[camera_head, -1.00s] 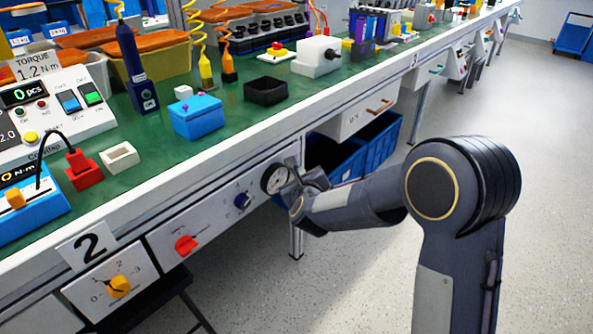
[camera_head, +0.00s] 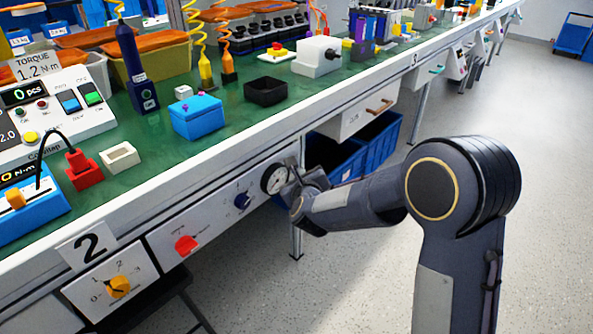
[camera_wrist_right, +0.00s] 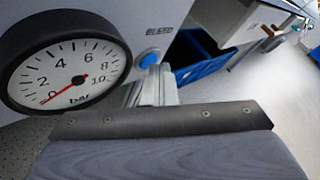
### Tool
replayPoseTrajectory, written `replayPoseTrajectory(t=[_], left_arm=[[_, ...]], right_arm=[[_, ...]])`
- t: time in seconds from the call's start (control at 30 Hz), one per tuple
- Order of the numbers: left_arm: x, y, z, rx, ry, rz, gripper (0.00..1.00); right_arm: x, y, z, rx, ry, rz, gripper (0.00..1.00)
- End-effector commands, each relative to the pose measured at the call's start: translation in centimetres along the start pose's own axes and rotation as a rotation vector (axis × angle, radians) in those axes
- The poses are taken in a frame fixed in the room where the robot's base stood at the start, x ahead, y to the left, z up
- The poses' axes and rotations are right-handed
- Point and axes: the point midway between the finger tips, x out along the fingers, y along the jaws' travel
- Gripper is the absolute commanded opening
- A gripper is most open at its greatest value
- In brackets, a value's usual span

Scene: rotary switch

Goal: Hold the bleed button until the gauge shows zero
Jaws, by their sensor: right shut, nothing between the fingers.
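A round white gauge (camera_wrist_right: 70,75) with a black rim fills the left of the right wrist view; its red needle points at about the 0 mark. In the head view the gauge (camera_head: 274,179) is on the bench's front panel. The blue bleed button (camera_wrist_right: 149,60) is right of the gauge, below a small label. My right gripper (camera_wrist_right: 158,72) is shut and empty. Its fingertips are close to the button's lower right edge and cover a little of it; I cannot tell whether they touch. In the head view my right gripper (camera_head: 292,173) is beside the gauge. My left gripper is not in view.
Blue bins (camera_head: 345,160) stand under the bench, behind my right gripper.

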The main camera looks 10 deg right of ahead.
Motion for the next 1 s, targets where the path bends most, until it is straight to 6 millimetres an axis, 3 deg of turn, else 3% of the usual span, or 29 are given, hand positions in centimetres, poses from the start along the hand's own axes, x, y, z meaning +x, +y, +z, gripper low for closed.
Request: replayPoseTrajectory(t=[0.67,1.0], left_arm=[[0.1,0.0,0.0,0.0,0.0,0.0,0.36],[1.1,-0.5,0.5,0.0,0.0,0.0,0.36]], right_arm=[[0.0,0.0,0.0,0.0,-0.001,0.001,0.0],[-1.0,-0.7,-0.9,0.001,0.0,0.0,0.0]])
